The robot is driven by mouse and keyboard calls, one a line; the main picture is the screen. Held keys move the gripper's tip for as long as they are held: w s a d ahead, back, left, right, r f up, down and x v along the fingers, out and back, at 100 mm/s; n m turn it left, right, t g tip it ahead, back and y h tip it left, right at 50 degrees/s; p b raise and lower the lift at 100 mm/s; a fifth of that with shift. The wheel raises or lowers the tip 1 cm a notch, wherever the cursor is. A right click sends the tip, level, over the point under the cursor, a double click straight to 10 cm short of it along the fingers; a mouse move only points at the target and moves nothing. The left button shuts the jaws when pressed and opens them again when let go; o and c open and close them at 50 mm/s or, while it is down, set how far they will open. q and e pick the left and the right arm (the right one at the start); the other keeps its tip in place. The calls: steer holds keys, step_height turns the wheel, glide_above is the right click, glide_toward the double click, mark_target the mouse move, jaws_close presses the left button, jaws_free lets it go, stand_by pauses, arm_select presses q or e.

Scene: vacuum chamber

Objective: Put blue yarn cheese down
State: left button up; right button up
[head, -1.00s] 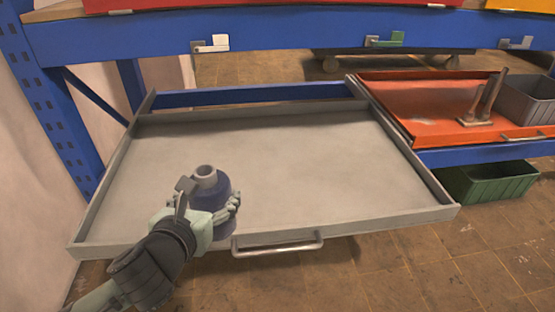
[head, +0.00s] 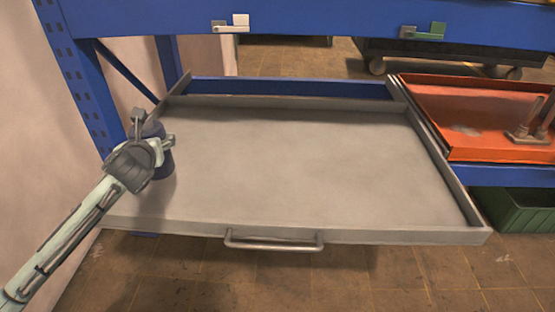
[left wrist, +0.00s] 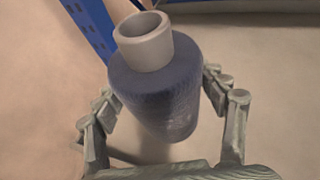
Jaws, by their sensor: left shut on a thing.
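The blue yarn cheese (left wrist: 157,98) is a dark blue wound spool with a pale grey hollow tube at its top. In the left wrist view it stands between the two fingers of my left gripper (left wrist: 165,110), which is shut on it. In the head view the yarn (head: 162,165) is at the left side of the grey pull-out tray (head: 300,170), partly hidden behind my left gripper (head: 155,150). It looks upright; I cannot tell if its base touches the tray. My right gripper is not in view.
The rest of the grey tray is empty, with low rims and a front handle (head: 273,245). A blue rack post (head: 90,90) stands close at the left. An orange tray (head: 470,120) with grey posts and a green bin (head: 515,210) are at the right.

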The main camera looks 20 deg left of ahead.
arm_select(q)
steer(key=w+d+f+b, duration=0.3)
steer(key=w+d+f, duration=0.2)
steer(key=d+f, duration=0.4)
steer(key=shift+d+f, duration=0.35)
steer(key=shift+f, duration=0.6)
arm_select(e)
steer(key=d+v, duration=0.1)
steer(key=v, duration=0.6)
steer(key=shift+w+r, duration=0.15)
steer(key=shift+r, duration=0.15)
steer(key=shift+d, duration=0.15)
arm_select(q)
steer(key=o, duration=1.4)
steer(key=shift+s+f, duration=0.1)
steer(key=shift+f, duration=0.1)
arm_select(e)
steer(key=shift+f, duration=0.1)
arm_select(q)
steer(key=shift+r, duration=0.1)
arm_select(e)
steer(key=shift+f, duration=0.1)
